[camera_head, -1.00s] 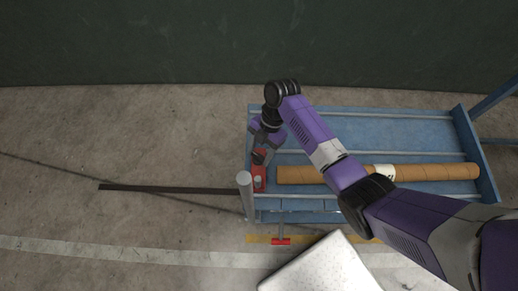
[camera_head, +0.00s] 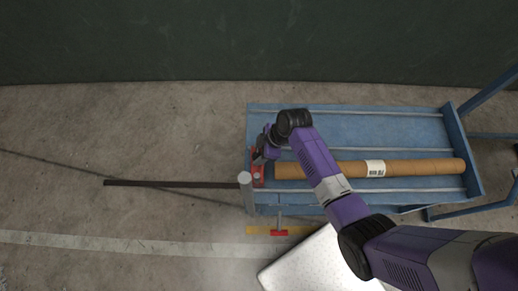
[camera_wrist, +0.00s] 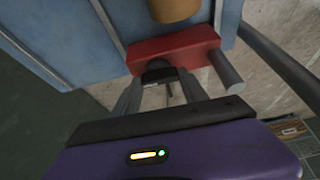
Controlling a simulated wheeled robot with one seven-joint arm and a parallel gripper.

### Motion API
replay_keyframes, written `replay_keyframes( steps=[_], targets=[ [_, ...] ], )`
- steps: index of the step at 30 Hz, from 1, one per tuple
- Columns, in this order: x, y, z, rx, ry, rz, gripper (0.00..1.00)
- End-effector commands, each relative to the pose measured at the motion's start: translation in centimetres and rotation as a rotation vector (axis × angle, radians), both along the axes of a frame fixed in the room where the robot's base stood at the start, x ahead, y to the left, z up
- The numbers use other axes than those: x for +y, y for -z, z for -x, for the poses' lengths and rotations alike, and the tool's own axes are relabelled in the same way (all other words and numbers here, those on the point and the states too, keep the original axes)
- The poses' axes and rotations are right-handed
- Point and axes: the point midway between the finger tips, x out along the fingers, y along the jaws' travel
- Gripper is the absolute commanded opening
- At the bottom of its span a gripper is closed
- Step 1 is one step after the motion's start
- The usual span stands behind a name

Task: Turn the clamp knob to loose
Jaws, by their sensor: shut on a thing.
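In the wrist view the red clamp block (camera_wrist: 175,47) lies just beyond my fingers. The dark clamp knob (camera_wrist: 160,72) shows against the block's near side, between my fingertips. My gripper (camera_wrist: 160,92) is shut on the knob. In the head view my gripper (camera_head: 262,150) is over the red clamp and tilted, and it hides the knob there. Which way the knob is set cannot be read.
A long brown roll (camera_head: 420,168) with a white label lies on the blue cart (camera_head: 380,127), right of the clamp. A dark bar (camera_head: 180,184) extends left from the cart over the floor. A white speckled slab (camera_head: 318,265) is at the front. The floor left is otherwise clear.

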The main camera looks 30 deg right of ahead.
Motion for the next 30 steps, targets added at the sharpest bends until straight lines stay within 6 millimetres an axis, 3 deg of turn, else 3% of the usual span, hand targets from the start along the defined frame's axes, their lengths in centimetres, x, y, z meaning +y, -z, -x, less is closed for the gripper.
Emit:
replay_keyframes(
  steps=[15, 30],
  targets=[
    [0.24, -0.24, 0.10, -0.002, 0.391, -0.001, 0.10],
    [0.25, -0.12, 0.06, -0.003, 0.505, -0.001, 0.10]
  ],
)
